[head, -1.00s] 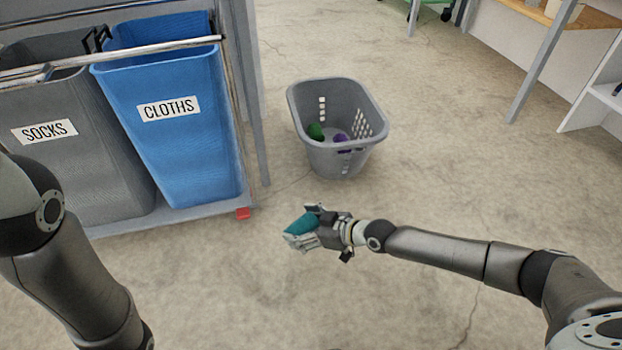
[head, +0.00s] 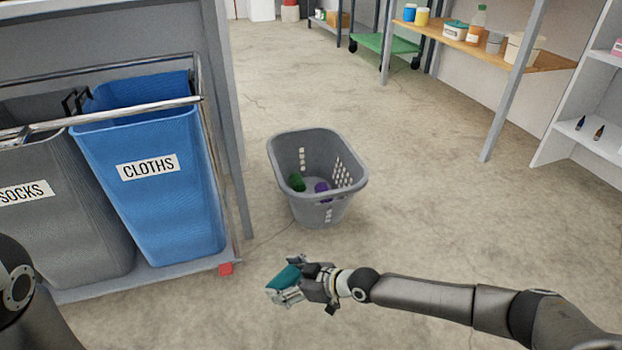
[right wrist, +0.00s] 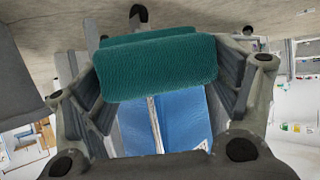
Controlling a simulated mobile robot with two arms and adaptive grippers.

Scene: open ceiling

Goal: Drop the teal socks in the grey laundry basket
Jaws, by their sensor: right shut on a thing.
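The teal socks (head: 284,279) are a rolled bundle held in my right gripper (head: 290,283), above the floor. In the right wrist view the teal socks (right wrist: 155,68) sit between both fingers of my right gripper (right wrist: 160,88), which is shut on them. A grey plastic laundry basket (head: 320,208) stands on the floor, just beyond my right gripper in the head view. It holds a green bundle (head: 297,182) and a purple bundle (head: 322,187). A grey fabric bin (head: 70,235) labelled SOCKS hangs at the left. My left gripper is out of view.
A blue bin (head: 165,215) labelled CLOTHS hangs beside the grey bin in a metal-framed cart. A wooden shelf (head: 470,45) with containers and a white shelf (head: 585,135) stand at the right. The floor right of the basket is clear.

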